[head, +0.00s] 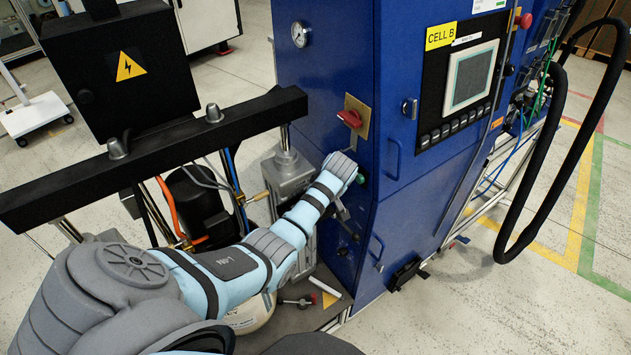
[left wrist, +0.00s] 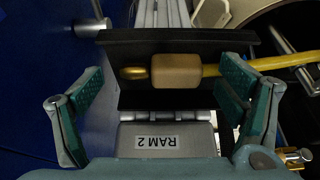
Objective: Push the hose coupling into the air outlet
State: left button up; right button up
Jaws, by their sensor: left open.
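The hose coupling (left wrist: 176,71) shows in the left wrist view as a tan sleeve with a brass tip pointing left. A yellow hose (left wrist: 275,62) leaves its right end. It lies across a black block (left wrist: 150,42). My left gripper (left wrist: 160,85) is open, one finger on each side beyond the coupling's ends, and holds nothing. In the head view my left arm reaches to the blue cabinet's side, and its wrist hides the coupling. A silver round fitting (left wrist: 92,27) sticks out from a blue surface; I cannot tell whether it is the air outlet. My right gripper is not in view.
The blue cabinet (head: 330,80) carries a red rotary switch (head: 350,118) just above my left wrist. A black crossbeam (head: 60,183) runs over the pump at left. A block labelled RAM 2 (left wrist: 157,141) lies below the coupling. Open floor (head: 490,310) is at right.

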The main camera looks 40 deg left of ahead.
pick_arm(q)
jog(key=v, duration=1.2)
jog(key=s+d+f+m+t+h, duration=0.1)
jog(key=s+d+f+m, duration=0.2)
jog(key=s+f+m, duration=0.6)
jog(key=s+d+f+m+t+h, duration=0.1)
jog(key=s+d+f+m, duration=0.15)
jog(key=s, duration=0.65)
jog(key=s+d+f+m+t+h, duration=0.1)
jog(key=s+d+m, duration=0.25)
jog(key=s, duration=0.55)
notch_tip(320, 180, down, 21)
jog(key=s+a+g+b, duration=0.2)
jog(key=s+a+f+g, duration=0.1)
jog(key=s+f, duration=1.1)
jog(key=s, duration=0.1)
